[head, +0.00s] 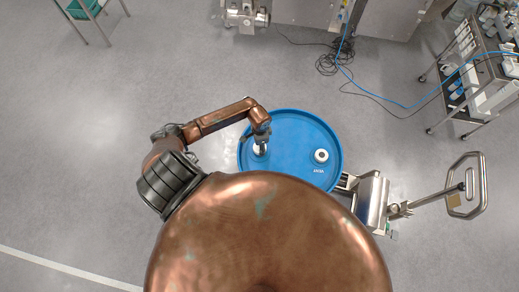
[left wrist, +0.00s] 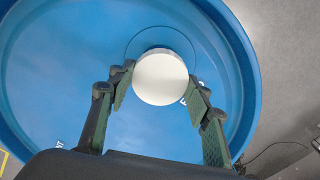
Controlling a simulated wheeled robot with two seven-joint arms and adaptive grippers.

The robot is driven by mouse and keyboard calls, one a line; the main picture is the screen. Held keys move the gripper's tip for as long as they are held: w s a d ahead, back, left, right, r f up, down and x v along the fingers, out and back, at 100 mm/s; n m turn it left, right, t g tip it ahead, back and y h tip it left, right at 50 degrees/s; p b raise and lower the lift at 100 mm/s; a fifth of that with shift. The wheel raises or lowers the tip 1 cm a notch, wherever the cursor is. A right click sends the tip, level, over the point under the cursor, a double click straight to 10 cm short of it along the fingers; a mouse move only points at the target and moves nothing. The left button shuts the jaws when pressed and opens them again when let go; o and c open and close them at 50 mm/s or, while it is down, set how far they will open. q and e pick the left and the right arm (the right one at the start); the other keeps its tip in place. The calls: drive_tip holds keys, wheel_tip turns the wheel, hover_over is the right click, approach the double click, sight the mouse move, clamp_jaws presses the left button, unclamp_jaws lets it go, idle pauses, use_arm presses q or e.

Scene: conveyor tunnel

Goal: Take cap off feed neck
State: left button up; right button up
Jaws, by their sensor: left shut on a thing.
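A blue drum (head: 290,135) stands on the floor in front of me, seen from above in the head view. Its recessed blue top fills much of the left wrist view (left wrist: 60,70). A round white cap (head: 259,150) is at the left side of the drum top; in the left wrist view the cap (left wrist: 160,78) sits between my two fingers. My left gripper (head: 262,143) reaches down over it and is shut on it. The neck under the cap is hidden, so I cannot tell whether the cap is seated or lifted. My right gripper is not in view.
A second white round fitting (head: 321,155) with a dark centre is at the right of the drum top. A steel trolley with a handle (head: 467,186) stands beside the drum. A shelf cart (head: 480,75) with bottles is at upper right. Cables (head: 345,60) lie on the floor.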

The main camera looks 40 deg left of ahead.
use_arm(q)
drive_tip(key=shift+r, duration=2.2)
